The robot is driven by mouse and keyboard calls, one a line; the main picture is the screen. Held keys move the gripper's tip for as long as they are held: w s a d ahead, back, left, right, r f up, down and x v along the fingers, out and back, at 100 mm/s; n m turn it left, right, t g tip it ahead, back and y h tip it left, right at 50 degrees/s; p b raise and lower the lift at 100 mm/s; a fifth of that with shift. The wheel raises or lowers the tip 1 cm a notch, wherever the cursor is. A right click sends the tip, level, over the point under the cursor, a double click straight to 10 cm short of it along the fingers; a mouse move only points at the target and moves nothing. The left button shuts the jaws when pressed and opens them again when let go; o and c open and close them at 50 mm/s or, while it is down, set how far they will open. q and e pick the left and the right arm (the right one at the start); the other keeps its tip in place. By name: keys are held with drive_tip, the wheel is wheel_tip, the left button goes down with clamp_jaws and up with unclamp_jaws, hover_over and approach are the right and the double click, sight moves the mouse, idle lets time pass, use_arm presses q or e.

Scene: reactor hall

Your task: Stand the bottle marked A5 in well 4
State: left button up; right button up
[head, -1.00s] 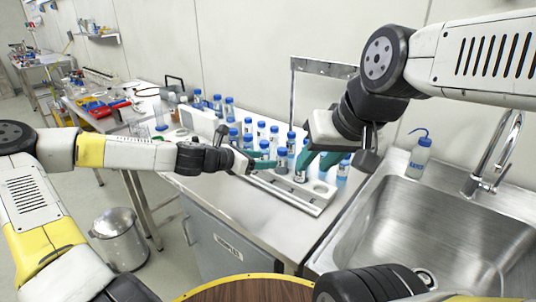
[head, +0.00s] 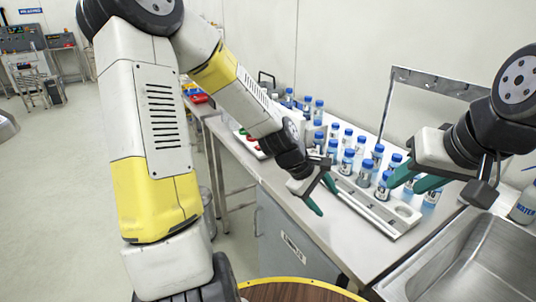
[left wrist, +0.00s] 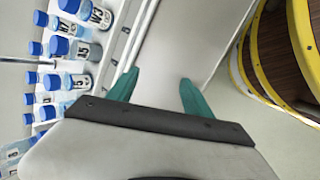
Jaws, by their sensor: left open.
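Several blue-capped bottles stand in rows on the counter; one near bottle (head: 382,187) stands at the long pale rack (head: 378,214). I cannot make out which bottle is A5. Bottles with dark lettering also show at the left of the left wrist view (left wrist: 88,50), but I cannot read A5 there. An empty round well (head: 404,210) shows near the rack's right end; well numbers are not readable. My left gripper (head: 322,194) is open and empty in front of the rack, over the counter edge. My right gripper (head: 415,181) has its fingers apart beside the right-hand bottles.
The steel sink (head: 450,262) lies to the right, with a wash bottle (head: 525,205) at its far side. A metal frame (head: 436,84) stands behind the bottles. A round wooden top with a yellow rim (head: 300,290) is at the bottom. The counter's front strip is clear.

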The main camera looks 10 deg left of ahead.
use_arm(q)
drive_tip(key=s+a+r+m+t+y, duration=0.1)
drive_tip(key=s+a+r+m, duration=0.4)
drive_tip(key=s+a+r, duration=0.2)
drive_tip(key=s+a+r+m+t+y, duration=0.2)
drive_tip(key=s+a+r+m, duration=0.4)
drive_tip(key=r, duration=0.6)
drive_tip(key=shift+s+a+r+m+y, duration=0.2)
drive_tip(key=shift+s+a+m+y, duration=0.1)
drive_tip(key=shift+s+a, duration=0.75)
drive_tip(key=shift+s+d, duration=0.15)
drive_tip(key=shift+d, duration=0.1)
